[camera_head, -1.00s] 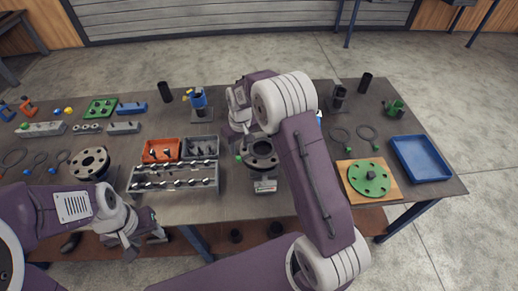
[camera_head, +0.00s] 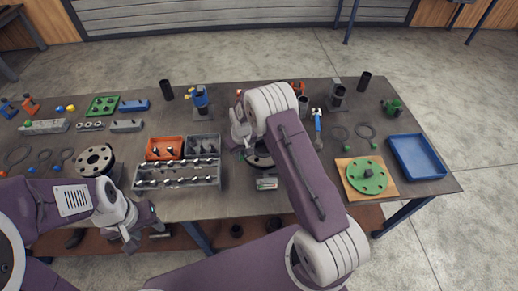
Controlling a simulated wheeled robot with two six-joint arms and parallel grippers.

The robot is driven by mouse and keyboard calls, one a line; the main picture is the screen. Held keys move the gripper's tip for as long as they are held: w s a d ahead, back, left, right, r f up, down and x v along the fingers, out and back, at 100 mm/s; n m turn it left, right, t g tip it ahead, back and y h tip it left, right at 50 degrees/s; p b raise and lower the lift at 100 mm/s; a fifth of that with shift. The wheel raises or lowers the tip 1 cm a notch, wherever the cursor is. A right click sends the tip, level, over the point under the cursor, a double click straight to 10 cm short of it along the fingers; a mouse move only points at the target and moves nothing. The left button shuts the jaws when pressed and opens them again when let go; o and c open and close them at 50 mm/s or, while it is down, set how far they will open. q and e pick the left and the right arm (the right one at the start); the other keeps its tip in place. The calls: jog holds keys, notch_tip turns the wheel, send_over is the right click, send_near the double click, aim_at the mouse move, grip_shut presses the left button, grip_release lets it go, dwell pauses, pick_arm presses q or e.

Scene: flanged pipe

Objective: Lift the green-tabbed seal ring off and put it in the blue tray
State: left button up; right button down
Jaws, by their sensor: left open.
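The pipe flange (camera_head: 262,161) is a dark round part on a stand near the table's front middle, mostly hidden by my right arm. A small green tab (camera_head: 242,156) shows at its left edge; the seal ring itself cannot be made out. My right gripper (camera_head: 243,146) points down at the flange's left side, close to the tab. Its fingers are too small and covered to tell open from shut, or whether they touch the tab. The blue tray (camera_head: 443,174) lies empty at the table's right end. My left gripper (camera_head: 131,243) is open and empty, in front of the table's front edge.
A green disc (camera_head: 366,176) on a wooden board lies left of the tray. Two dark rings (camera_head: 365,130) lie behind it. A grey bolt rack (camera_head: 178,183) and a red bin (camera_head: 165,149) stand left of the flange.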

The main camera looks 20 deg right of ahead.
dwell(0.3)
jog(key=shift+w+r, duration=0.1)
jog(key=shift+r, duration=0.15)
jog(key=r+b, duration=0.1)
jog(key=r, duration=0.1)
jog(key=d+r+b, duration=0.1)
jog(key=shift+r, duration=0.35)
jog(key=w+d+r+b, duration=0.1)
jog(key=d+r+b, duration=0.2)
jog(key=d+r, duration=0.3)
jog(key=d, duration=0.4)
jog(key=shift+w+d+r, duration=0.25)
jog(key=shift+d+r, duration=0.05)
jog(key=shift+r, duration=0.2)
